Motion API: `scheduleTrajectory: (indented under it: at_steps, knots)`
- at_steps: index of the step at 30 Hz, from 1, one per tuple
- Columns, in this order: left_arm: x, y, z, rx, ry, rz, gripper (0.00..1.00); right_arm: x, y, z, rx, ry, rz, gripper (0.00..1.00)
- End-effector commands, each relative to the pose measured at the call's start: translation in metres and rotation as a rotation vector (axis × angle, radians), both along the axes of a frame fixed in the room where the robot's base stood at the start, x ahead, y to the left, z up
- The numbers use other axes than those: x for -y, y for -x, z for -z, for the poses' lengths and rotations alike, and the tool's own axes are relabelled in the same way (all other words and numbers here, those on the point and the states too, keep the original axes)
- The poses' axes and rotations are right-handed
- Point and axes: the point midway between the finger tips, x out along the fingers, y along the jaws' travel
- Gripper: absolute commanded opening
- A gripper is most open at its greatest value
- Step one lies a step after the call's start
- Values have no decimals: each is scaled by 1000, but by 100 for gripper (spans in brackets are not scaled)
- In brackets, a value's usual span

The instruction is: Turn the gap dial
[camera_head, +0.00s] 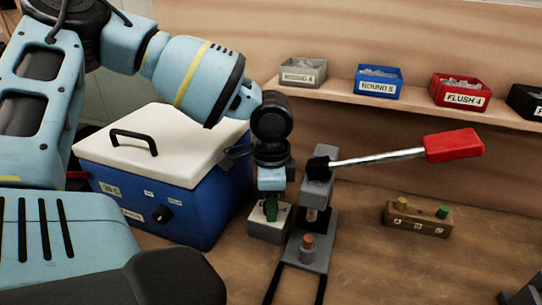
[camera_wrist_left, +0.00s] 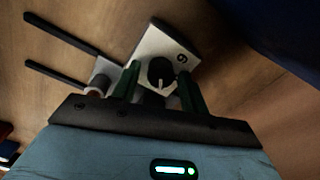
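The gap dial is a round black knob (camera_wrist_left: 161,72) with a white pointer, on a pale plate (camera_wrist_left: 180,48) marked with a "G" in the left wrist view. In the head view its small grey box (camera_head: 262,231) stands on the bench, with the knob hidden by my gripper. My left gripper (camera_head: 270,209) points down right over this box. In the left wrist view its two green fingers (camera_wrist_left: 158,90) are apart, one on each side of the knob, with some space seen between finger and knob. My right gripper is not in view.
A press with a red-handled lever (camera_head: 453,145) stands just right of the dial box. A blue box with a white lid (camera_head: 170,140) is close on the left. A wooden block with yellow and green buttons (camera_head: 417,218) lies right. Labelled bins (camera_head: 379,82) line the shelf.

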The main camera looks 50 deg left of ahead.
Motion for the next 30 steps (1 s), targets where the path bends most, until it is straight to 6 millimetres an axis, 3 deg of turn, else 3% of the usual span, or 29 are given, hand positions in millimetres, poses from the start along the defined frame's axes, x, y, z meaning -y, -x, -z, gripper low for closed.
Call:
scheduleTrajectory:
  at_steps: [1, 9, 20, 30]
  knots:
    - [0, 0, 0, 0, 0, 0, 37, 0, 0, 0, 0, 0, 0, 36]
    - [0, 0, 0, 0, 0, 0, 6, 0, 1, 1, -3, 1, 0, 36]
    - [0, 0, -1, 0, 0, -73, 6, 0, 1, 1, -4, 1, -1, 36]
    - [-1, 0, -1, 0, -3, -336, 6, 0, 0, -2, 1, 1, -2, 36]
